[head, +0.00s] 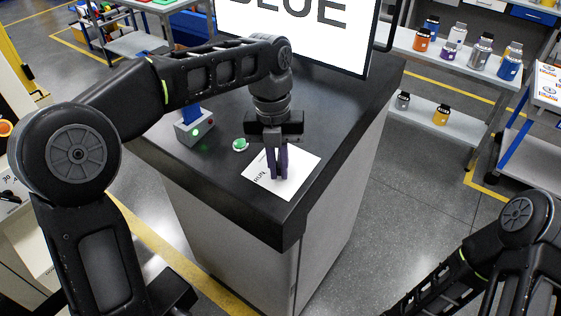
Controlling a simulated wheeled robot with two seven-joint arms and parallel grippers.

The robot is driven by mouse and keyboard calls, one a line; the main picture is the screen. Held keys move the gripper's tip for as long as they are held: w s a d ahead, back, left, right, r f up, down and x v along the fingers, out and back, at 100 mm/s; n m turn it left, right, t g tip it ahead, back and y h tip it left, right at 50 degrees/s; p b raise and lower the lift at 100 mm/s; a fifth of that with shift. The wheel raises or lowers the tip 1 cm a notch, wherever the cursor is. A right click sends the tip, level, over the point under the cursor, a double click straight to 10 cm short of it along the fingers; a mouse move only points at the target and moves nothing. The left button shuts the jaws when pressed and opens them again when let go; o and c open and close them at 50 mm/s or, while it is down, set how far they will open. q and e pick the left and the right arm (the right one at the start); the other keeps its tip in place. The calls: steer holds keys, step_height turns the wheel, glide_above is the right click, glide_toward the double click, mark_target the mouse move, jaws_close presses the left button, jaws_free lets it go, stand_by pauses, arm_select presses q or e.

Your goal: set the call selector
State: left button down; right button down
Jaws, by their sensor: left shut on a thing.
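My left gripper (278,177) points down at a white card (302,166) on the dark counter top. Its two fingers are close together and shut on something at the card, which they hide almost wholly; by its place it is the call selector. The word RUN is printed on the card's left part, and the gripper covers the card's middle. The selector's setting cannot be read. A screen (300,28) at the back of the counter shows BLUE in big dark letters, cut by the top edge. My right arm is at the lower right; its gripper is out of view.
A green button (240,144) sits left of the card. Beyond it is a grey box (195,128) with a lit green lamp. A shelf (440,62) at the right holds several coloured bottles. The counter's front edge (283,232) is near the card.

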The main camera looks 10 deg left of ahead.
stand_by(0.3)
arm_select(q)
steer(key=c, duration=1.5)
jaws_free()
